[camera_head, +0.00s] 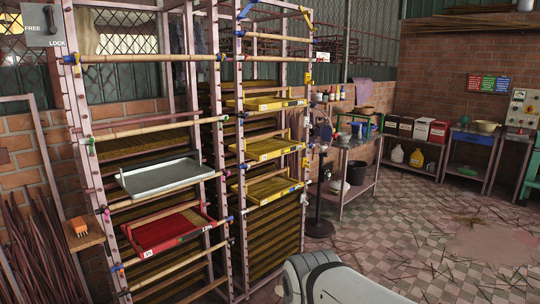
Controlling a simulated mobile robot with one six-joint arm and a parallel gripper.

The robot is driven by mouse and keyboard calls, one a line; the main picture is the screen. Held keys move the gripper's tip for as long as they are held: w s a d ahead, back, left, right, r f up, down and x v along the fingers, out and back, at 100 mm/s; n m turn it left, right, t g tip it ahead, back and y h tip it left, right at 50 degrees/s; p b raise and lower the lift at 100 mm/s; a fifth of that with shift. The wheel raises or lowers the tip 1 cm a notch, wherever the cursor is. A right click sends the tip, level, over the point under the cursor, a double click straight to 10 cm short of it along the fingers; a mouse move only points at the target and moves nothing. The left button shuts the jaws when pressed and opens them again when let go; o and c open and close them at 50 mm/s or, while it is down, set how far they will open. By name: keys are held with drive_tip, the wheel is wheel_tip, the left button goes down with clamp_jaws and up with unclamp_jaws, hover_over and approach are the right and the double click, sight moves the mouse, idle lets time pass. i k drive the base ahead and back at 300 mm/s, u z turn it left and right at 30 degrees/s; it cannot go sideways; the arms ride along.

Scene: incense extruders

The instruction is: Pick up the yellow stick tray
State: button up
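Three yellow stick trays sit on the right column of a tall rack. The upper yellow tray (275,104) is at the top, the middle yellow tray (273,150) is below it, and the lower yellow tray (270,189) is under that. Each has low yellow sides and small labels on its front edge. I cannot tell which one the task names. My gripper is out of view; only a pale rounded part of my arm shows at the bottom centre, below and to the right of the rack.
The rack's left column holds a grey tray (158,179) and a red tray (168,231). Rack posts and bars frame the trays. A black stand (319,192) and a metal table (353,146) are right of the rack. Open tiled floor (400,235), littered with sticks, lies at the right.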

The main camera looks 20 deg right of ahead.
sight(264, 188)
drive_tip(key=u, duration=0.05)
drive_tip(key=k, duration=0.5)
drive_tip(key=z, duration=0.6)
drive_tip(key=i, duration=1.5)
